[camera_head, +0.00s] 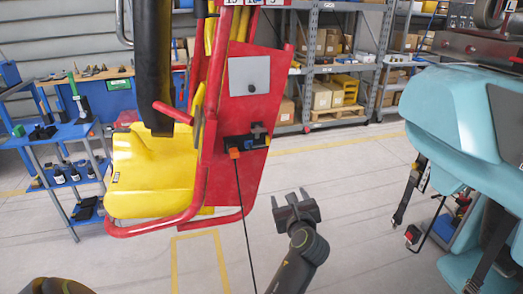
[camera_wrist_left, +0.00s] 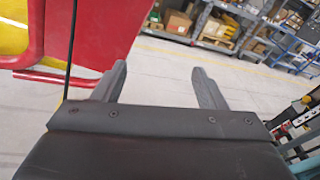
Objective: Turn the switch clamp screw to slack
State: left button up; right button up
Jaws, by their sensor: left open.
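A black switch (camera_head: 245,141) with an orange end is mounted on the red side panel (camera_head: 223,183) of a yellow coaster seat. A thin black cable (camera_head: 246,232) hangs from it to below the picture. The clamp screw is too small to tell apart. My left gripper (camera_head: 289,197) is open and empty, below and to the right of the switch, apart from the panel. In the left wrist view its two fingers (camera_wrist_left: 159,69) are spread with only floor between them. The panel (camera_wrist_left: 100,30) and cable (camera_wrist_left: 72,45) are at the left there; the switch is not visible. My right gripper is not in view.
The yellow seat (camera_head: 150,175) has red tubes around it and a black padded bar (camera_head: 154,65) above. A teal car (camera_head: 465,125) with hanging belts stands at the right. A blue cart (camera_head: 70,135) is at the left, shelves (camera_head: 335,65) behind. The floor between is free.

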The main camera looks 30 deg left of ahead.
pick_arm(q)
notch_tip(320, 180, up, 11)
jog(key=s+a+y, duration=0.1)
jog(key=s+y, duration=0.2)
jog(key=p, duration=0.4)
send_near(260, 132)
jog(key=shift+m+g, duration=0.4)
jog(key=x, duration=0.6)
jog(key=shift+w+a+r, duration=0.2)
jog(key=shift+w+r, duration=0.05)
jog(key=shift+w, duration=0.15)
jog(key=shift+x, duration=0.8)
jog(key=shift+c, duration=0.4)
jog(key=c, duration=0.9)
jog(key=shift+f, duration=0.1)
